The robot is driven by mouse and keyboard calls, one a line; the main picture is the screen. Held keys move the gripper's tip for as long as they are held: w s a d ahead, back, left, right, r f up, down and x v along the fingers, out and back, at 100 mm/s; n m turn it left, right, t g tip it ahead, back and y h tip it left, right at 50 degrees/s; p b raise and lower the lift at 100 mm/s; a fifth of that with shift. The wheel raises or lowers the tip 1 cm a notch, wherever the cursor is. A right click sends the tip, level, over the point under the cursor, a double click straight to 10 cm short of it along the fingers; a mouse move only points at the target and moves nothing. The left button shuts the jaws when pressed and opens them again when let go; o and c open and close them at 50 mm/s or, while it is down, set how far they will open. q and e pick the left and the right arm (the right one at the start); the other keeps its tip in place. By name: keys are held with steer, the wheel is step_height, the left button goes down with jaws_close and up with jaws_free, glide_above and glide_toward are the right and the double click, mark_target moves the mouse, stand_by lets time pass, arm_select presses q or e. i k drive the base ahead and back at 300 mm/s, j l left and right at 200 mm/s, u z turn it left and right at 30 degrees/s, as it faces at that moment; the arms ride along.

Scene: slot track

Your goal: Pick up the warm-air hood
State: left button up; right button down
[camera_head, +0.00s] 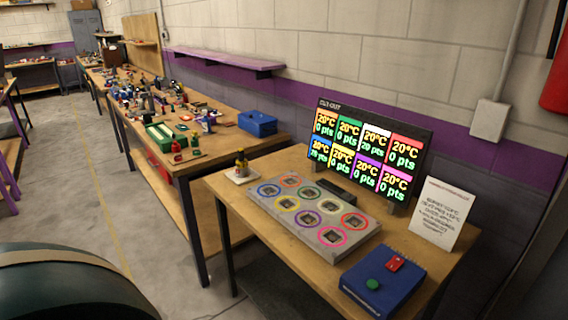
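I cannot tell for sure which object is the warm-air hood. On the near wooden table (222,184) lies a grey slab (268,208) with several coloured rings, each around a small square. A low dark block (337,191) lies behind the slab, in front of the display. A small dark and yellow object (241,163) stands on a white square plate (241,176) at the table's left end. Neither of my grippers is in view.
A display (325,153) shows several coloured panels reading 20°C and points. A white sign (441,214) leans beside it. A long bench (209,148) with many small parts and a blue case (257,123) runs behind. The floor (110,190) at left is clear.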

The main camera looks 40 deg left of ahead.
mark_target(243, 169)
steer(key=j+z, duration=0.3)
steer(key=j, duration=0.2)
steer(key=j+z, duration=0.3)
steer(key=j, duration=0.25)
steer(key=j+z, duration=0.1)
steer(key=j, duration=0.45)
steer(key=k+j, duration=0.1)
steer(key=j, duration=0.45)
steer(key=j+z, duration=0.15)
steer(key=j, duration=0.4)
steer(key=k+j, duration=0.1)
steer(key=j, duration=0.45)
steer(key=z, duration=0.05)
